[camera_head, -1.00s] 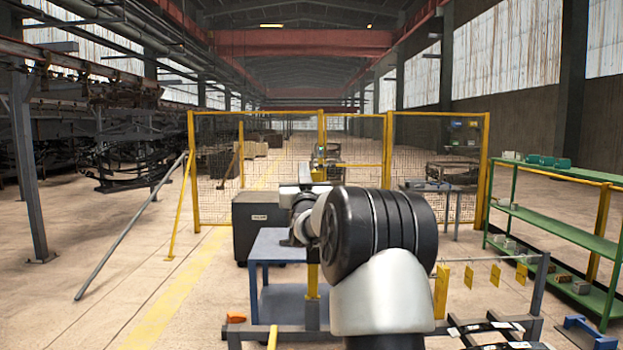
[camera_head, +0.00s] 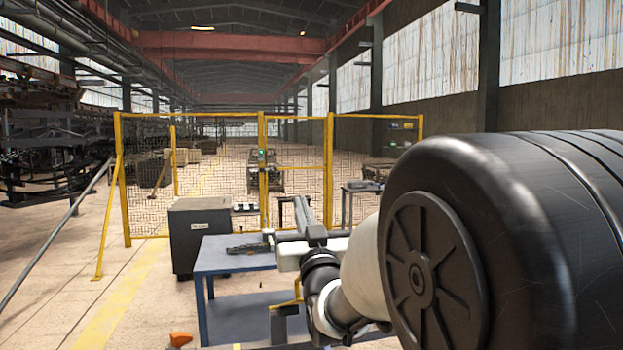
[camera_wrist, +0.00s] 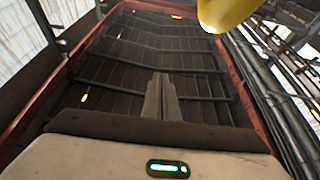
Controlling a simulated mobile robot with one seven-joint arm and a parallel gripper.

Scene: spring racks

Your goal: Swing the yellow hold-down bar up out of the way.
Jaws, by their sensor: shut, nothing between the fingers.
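My gripper (camera_head: 303,212) points upward in front of the mesh fence in the head view. Its two fingers are together in the wrist view (camera_wrist: 160,97), with nothing between them. A smooth yellow rounded piece, possibly the end of the hold-down bar (camera_wrist: 226,12), enters the top right of the wrist view, apart from the fingers. In the head view a thin yellow piece (camera_head: 297,290) shows just left of my arm, below the gripper; I cannot tell whether it is the same part. My large black arm joint hides most of the area to the right.
A blue table (camera_head: 235,262) stands left of my arm, with a dark box cabinet (camera_head: 198,240) behind it. A yellow-framed mesh fence (camera_head: 226,170) crosses the back. An orange object (camera_head: 180,339) lies low at the left. The floor on the left is mostly clear.

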